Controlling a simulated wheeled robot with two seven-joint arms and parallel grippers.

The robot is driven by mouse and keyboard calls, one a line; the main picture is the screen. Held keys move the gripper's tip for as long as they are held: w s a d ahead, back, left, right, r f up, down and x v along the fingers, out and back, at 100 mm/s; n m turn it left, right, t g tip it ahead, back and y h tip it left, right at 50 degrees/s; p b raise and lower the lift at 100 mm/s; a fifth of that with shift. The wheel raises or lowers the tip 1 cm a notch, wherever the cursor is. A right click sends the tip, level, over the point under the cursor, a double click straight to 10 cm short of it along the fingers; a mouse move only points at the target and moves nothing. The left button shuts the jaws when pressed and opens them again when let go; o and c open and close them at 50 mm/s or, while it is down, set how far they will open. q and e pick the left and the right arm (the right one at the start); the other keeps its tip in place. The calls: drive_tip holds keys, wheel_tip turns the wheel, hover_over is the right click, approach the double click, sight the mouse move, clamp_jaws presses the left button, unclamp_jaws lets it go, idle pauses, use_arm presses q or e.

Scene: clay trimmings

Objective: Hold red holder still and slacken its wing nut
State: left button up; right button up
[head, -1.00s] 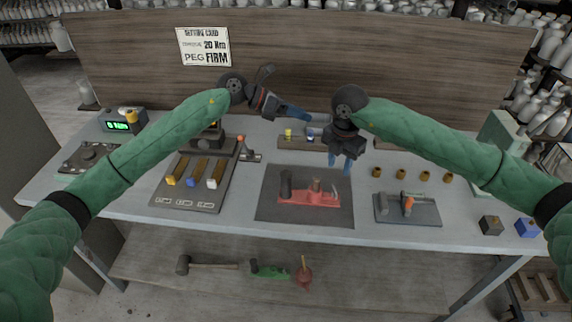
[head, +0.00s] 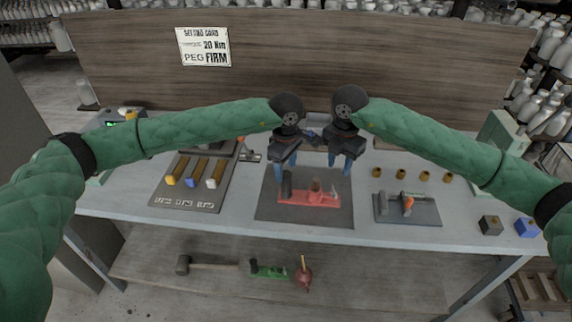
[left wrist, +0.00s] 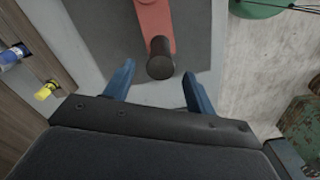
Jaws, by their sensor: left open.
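The red holder (head: 312,198) lies on a dark mat (head: 270,212) in the middle of the bench. A dark upright cylinder stands at its left end; the cylinder (left wrist: 160,58) also shows in the left wrist view, with part of the red holder (left wrist: 152,16) beyond it. I cannot clearly make out the wing nut. My left gripper (head: 285,168) is above the holder's left end, fingers pointing down, open and empty; in the left wrist view its blue fingers (left wrist: 158,88) stand apart on either side of the cylinder. My right gripper (head: 340,168) hangs above the holder's right end, its blue fingers apart and nothing seen between them.
A board with yellow, blue and white-tipped pieces (head: 190,180) lies left of the mat. A grey plate with an orange-handled tool (head: 407,208) and several small brown cups (head: 400,174) are at right.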

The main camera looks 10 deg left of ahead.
sight(286, 183)
use_arm(q)
wheel_tip(286, 183, down, 7)
drive_tip(key=shift+f, duration=0.15)
idle(0.4)
drive_tip(key=shift+c, duration=0.5)
